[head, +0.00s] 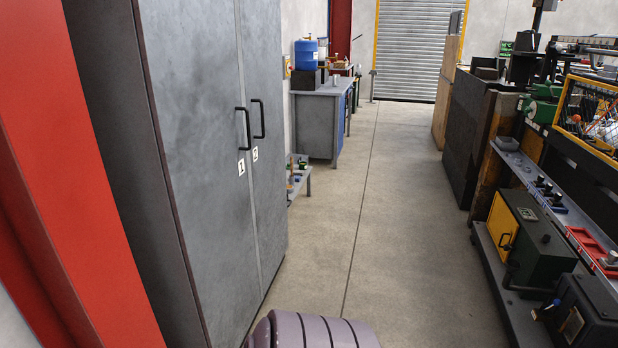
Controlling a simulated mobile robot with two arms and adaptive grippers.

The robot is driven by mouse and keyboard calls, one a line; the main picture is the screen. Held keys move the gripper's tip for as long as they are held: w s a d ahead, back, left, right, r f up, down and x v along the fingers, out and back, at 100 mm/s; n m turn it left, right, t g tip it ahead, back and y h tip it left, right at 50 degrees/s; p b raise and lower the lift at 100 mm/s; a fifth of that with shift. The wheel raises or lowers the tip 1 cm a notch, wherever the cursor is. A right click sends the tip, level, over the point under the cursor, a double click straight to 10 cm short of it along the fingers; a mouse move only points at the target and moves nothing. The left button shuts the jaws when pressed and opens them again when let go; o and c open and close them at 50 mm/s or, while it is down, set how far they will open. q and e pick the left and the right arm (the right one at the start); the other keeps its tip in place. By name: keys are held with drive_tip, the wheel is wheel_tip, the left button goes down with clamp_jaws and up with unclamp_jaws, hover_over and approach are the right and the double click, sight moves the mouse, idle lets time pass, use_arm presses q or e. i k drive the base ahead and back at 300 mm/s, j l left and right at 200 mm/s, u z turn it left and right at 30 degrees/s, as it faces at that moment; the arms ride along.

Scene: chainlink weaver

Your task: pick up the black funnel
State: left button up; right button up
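I cannot make out a black funnel for certain in the head view. Several small dark items (548,190) stand on the long grey ledge (520,168) of the machine at the right, too small to identify. Neither of my grippers is in view.
A tall grey cabinet (195,130) with two shut doors stands close on the left, beside a red column (75,190). A low shelf (299,178) and a workbench (318,120) with a blue container (306,54) stand beyond it. The concrete aisle (370,200) is clear up to the roller shutter (418,50).

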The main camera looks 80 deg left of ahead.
sight(512, 265)
drive_tip(key=u, duration=2.9)
drive_tip(key=z, duration=1.45)
drive_tip(key=i+z, duration=0.15)
drive_tip(key=z, duration=0.2)
drive_tip(key=i+j+z, duration=0.1)
drive_tip(key=z, duration=0.25)
drive_tip(key=i+j+z, duration=0.3)
drive_tip(key=i+j, duration=0.2)
drive_tip(key=j, duration=0.15)
drive_tip(key=i+j+z, duration=0.3)
drive_tip(key=j, duration=0.45)
drive_tip(key=i, duration=0.15)
